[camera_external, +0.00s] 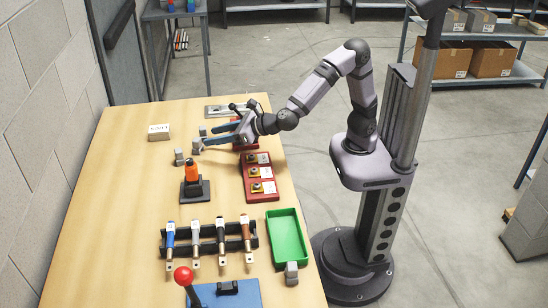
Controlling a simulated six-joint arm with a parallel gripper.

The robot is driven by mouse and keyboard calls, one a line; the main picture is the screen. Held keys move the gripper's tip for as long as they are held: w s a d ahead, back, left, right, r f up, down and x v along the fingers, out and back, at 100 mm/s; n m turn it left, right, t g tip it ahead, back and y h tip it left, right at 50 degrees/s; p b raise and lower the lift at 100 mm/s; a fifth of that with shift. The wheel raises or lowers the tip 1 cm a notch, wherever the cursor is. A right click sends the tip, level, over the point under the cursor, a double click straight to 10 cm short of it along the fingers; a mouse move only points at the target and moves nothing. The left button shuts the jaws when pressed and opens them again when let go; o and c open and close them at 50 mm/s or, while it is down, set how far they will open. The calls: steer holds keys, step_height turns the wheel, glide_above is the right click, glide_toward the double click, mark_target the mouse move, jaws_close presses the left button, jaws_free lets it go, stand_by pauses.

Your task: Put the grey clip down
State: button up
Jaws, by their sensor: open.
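My gripper (209,136) is open low over the far part of the wooden table, its two blue-grey fingers spread and pointing left. A small grey clip (197,147) stands at the tip of the nearer finger; I cannot tell whether they touch. A second small grey piece (179,157) stands a little to the left and nearer. A third small grey piece (202,131) lies beside the tip of the farther finger. These pieces are too small to tell apart well. Nothing shows held between the fingers.
An orange-topped tool on a dark base (193,189) stands nearer, with a red block of several stations (261,180) to its right. A black rack (210,238), green tray (269,238) and red-knobbed lever (184,277) lie nearer. A white box (159,132) stands left; the left table side is clear.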

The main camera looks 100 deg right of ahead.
mark_target(197, 138)
steer(key=x, duration=0.2)
steer(key=d+b+x, duration=0.1)
steer(key=x, duration=0.1)
steer(key=shift+w+f, duration=0.15)
steer(key=shift+w, duration=0.05)
steer(key=shift+w+d, duration=0.2)
steer(key=shift+w, duration=0.15)
steer(key=shift+a+f+p+x, duration=0.1)
steer(key=shift+a+x, duration=0.05)
steer(key=shift+x, duration=1)
steer(key=shift+a+f+p+x, duration=0.1)
steer(key=shift+p+x, duration=0.05)
steer(key=shift+x, duration=0.95)
steer(key=shift+a+f+p+x, duration=0.1)
steer(key=shift+a+x, duration=0.05)
steer(key=shift+x, duration=1)
steer(key=c, duration=1.1)
steer(key=shift+c, duration=0.2)
steer(key=shift+r, duration=0.15)
